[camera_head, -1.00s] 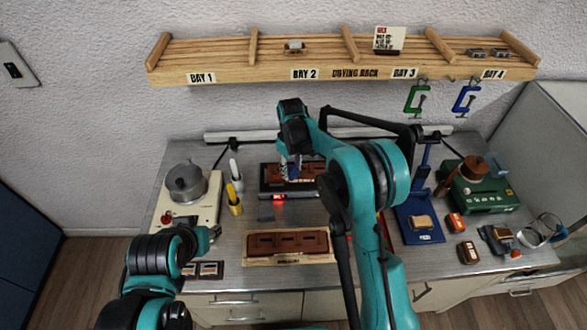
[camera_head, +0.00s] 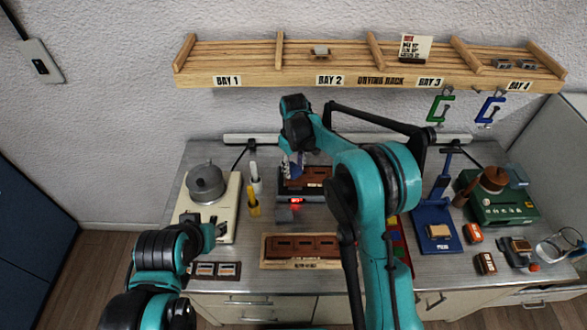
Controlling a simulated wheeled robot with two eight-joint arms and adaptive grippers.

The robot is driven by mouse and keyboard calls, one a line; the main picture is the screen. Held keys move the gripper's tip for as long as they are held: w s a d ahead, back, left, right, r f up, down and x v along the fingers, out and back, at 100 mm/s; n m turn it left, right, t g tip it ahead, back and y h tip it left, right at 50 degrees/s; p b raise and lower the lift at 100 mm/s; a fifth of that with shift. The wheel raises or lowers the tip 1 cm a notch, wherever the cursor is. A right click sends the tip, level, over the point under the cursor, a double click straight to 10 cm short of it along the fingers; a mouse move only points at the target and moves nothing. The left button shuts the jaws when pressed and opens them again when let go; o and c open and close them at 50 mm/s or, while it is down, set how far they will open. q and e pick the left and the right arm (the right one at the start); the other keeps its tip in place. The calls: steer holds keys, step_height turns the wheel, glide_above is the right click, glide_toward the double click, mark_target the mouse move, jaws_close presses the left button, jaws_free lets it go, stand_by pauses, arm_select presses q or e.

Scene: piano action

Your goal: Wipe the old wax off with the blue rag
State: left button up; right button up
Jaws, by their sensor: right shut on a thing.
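My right gripper (camera_head: 292,161) points down over the left part of a dark tray with a brown mould block (camera_head: 315,177) at the back middle of the bench. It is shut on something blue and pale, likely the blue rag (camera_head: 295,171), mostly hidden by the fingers. Whether the rag touches the block I cannot tell. Old wax is too small to make out. My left gripper (camera_head: 216,231) is low at the left, near the front of the cream hotplate; its fingers are too small to judge.
A grey pot (camera_head: 206,184) stands on the hotplate (camera_head: 231,216). A yellow holder (camera_head: 253,206) stands beside it. A brown mould on a wooden board (camera_head: 264,252) lies in front. A blue press (camera_head: 434,237) and green box (camera_head: 515,208) are right. The drying rack (camera_head: 300,79) hangs above.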

steer(key=r, duration=0.1)
steer(key=r+p, duration=0.1)
steer(key=shift+a+r, duration=0.2)
steer(key=shift+r, duration=0.15)
steer(key=shift+d+r+p, duration=0.1)
steer(key=shift+r+p, duration=0.5)
steer(key=shift+r, duration=0.25)
